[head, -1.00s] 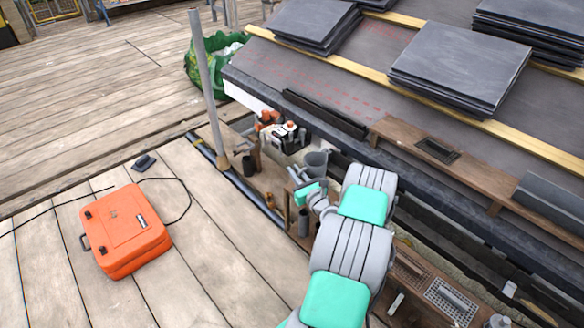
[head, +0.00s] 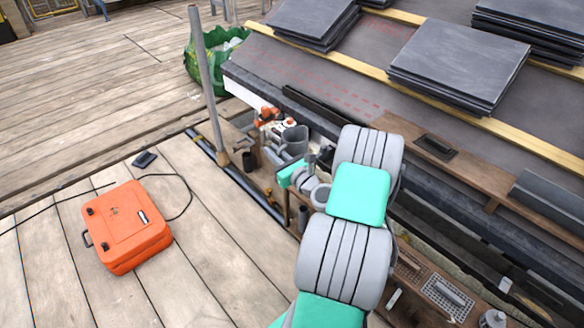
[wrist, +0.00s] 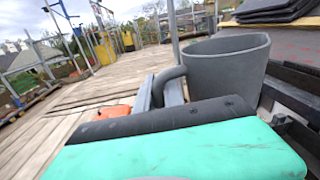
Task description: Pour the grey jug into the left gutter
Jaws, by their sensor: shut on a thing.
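The grey jug (head: 294,143) is off the end of my arm, above the cluttered plank beside the eave. In the wrist view the jug (wrist: 232,72) is large and looks nearly upright, its handle toward my gripper (wrist: 168,92). My gripper (head: 303,168) is shut on the handle. The inside of the jug is hidden. A black gutter-like length (head: 312,108) runs along the eave, right of the jug; my arm covers its near end. I cannot tell for sure that it is the left gutter.
An upright grey pole (head: 208,85) stands left of the jug. An orange-topped tool (head: 268,115) is just behind it. An orange case (head: 127,225) lies on the deck at left. Slate stacks (head: 460,62) rest on the roof. The deck in front of the pole is mostly clear.

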